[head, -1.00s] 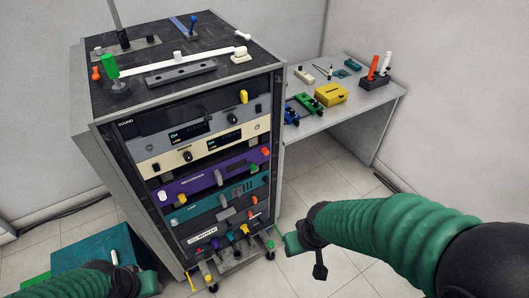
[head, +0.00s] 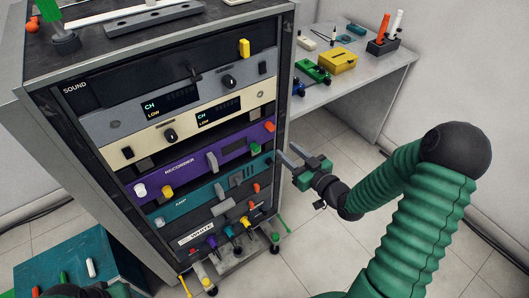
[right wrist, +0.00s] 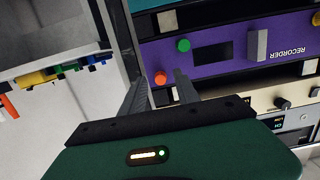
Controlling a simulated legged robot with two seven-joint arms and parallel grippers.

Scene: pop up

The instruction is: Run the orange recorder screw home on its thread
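The orange recorder screw (head: 269,127) sits at the right end of the purple RECORDER panel (head: 195,163). In the right wrist view, which shows the rack upside down, the orange screw (right wrist: 161,78) lies between my fingertips in the picture, beyond them. How far it stands out from the panel I cannot tell. My right gripper (head: 289,155) is open and empty, just right of the rack, with its fingers toward the panel. Its two spread fingers also show in the right wrist view (right wrist: 158,82).
A green knob (right wrist: 183,45) sits beside the screw. The teal AMP panel (head: 180,208) is below, and the cream panel (head: 150,135) above. A side table (head: 370,75) with a yellow box (head: 338,61) stands behind on the right. Open floor lies right of the rack.

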